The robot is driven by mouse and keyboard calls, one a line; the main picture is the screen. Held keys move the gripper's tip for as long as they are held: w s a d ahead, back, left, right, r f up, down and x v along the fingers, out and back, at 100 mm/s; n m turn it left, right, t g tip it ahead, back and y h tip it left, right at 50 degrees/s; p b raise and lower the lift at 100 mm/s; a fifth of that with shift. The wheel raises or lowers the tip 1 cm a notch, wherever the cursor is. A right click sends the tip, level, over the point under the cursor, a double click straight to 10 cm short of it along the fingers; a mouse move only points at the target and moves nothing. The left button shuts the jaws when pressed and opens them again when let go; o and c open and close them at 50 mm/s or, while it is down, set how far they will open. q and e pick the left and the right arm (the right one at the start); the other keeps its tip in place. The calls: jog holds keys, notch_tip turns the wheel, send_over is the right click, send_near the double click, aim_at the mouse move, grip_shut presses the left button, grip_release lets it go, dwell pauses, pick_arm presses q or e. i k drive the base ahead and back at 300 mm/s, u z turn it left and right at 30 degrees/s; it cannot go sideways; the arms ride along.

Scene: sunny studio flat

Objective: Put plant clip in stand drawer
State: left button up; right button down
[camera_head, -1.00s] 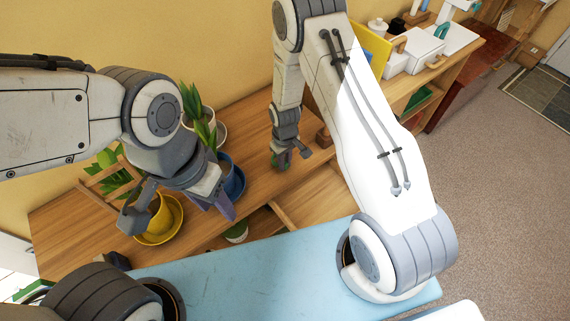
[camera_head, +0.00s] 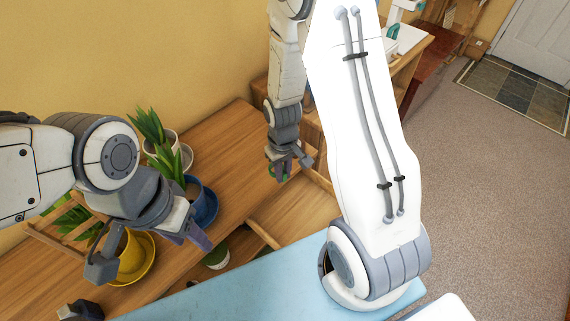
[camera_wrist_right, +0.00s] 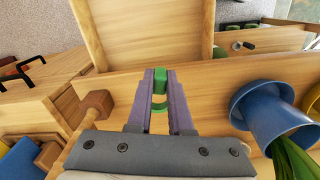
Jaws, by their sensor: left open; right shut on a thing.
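The green plant clip (camera_wrist_right: 160,85) is between the fingertips of my right gripper (camera_wrist_right: 160,90), which is shut on it. In the head view my right gripper (camera_head: 289,168) hangs by the front edge of the wooden stand (camera_head: 225,128), and a bit of green shows at its tip. The open stand drawer (camera_wrist_right: 150,38) is ahead of the fingertips in the right wrist view; it also shows in the head view (camera_head: 290,215), empty where visible. My left gripper (camera_head: 150,255) is open, over the yellow pot area.
A blue pot (camera_head: 203,208) with a plant stands left of my right gripper, with another potted plant behind it. A yellow pot (camera_head: 134,258) is by my left gripper. A blue surface (camera_head: 250,290) lies in front.

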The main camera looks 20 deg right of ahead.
aim_at(305, 208)
jog(key=k, duration=1)
jog(key=z, duration=0.8)
jog(key=i, duration=0.9)
jog(key=u, duration=0.9)
